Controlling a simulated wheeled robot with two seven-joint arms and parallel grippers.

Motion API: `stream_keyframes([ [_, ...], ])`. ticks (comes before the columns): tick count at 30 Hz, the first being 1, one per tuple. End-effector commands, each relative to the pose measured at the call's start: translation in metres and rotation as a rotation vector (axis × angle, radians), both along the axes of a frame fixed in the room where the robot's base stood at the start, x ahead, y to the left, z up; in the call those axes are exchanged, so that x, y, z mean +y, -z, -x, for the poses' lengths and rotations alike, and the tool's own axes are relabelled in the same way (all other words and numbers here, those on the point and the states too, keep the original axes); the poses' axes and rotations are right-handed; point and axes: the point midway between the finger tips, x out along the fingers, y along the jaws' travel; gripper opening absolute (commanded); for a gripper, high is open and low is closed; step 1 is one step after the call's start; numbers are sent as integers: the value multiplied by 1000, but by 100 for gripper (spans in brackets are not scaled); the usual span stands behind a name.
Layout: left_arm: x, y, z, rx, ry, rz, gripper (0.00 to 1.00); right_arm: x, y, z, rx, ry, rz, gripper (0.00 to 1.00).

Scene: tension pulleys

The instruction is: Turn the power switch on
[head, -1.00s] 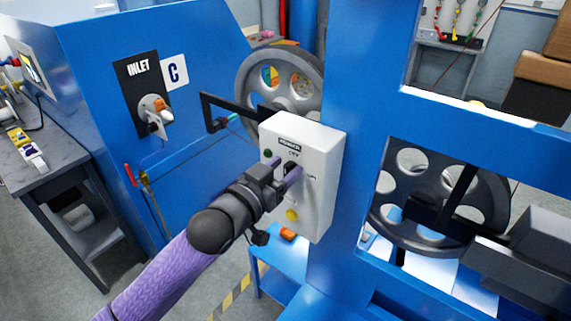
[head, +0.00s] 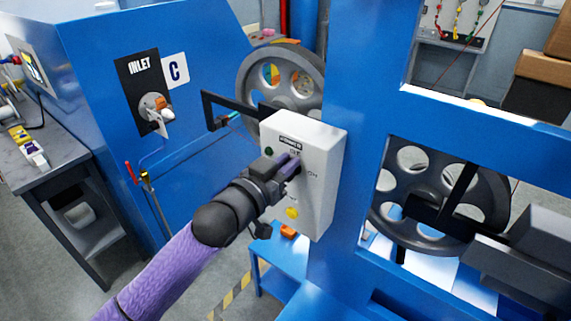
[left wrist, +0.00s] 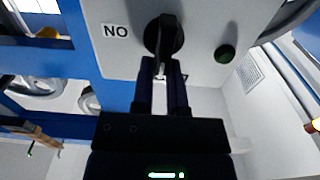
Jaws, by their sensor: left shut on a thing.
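A white control box (head: 318,190) is mounted on the blue machine frame. Its black rotary power switch (left wrist: 164,37) shows in the left wrist view, with the ON label (left wrist: 116,31) upside down beside it. In the head view the switch is mostly hidden by my fingers, and the ON label is to its right. My left gripper (head: 291,166) reaches in from the lower left, its fingers close together on the switch handle. In the left wrist view the fingers (left wrist: 162,75) are around the handle's near end. I see no right gripper.
A green round light or button (left wrist: 225,54) is on the box near the switch. A yellow button (head: 292,212) sits lower on it, close to my wrist. A black bracket (head: 212,112) sticks out left of the box. A blue cabinet with an INLET valve (head: 155,108) stands further left.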

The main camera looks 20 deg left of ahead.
Motion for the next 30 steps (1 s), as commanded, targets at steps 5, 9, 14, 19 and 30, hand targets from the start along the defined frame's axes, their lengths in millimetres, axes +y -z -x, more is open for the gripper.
stream_keyframes([
  [5,-1,10,1,20,0,-36,0,1,-2,0,-1,1,-2,0],
  [9,-3,11,2,-1,1,-102,0,1,-7,0,-1,2,-2,0],
  [14,-5,10,3,-45,1,-220,0,1,-15,0,-2,2,-3,0],
  [19,-7,11,4,-100,1,-371,0,1,-23,-1,-2,2,-3,0],
  [30,-13,16,6,-222,0,-701,0,1,-34,-1,-3,2,-2,0],
])
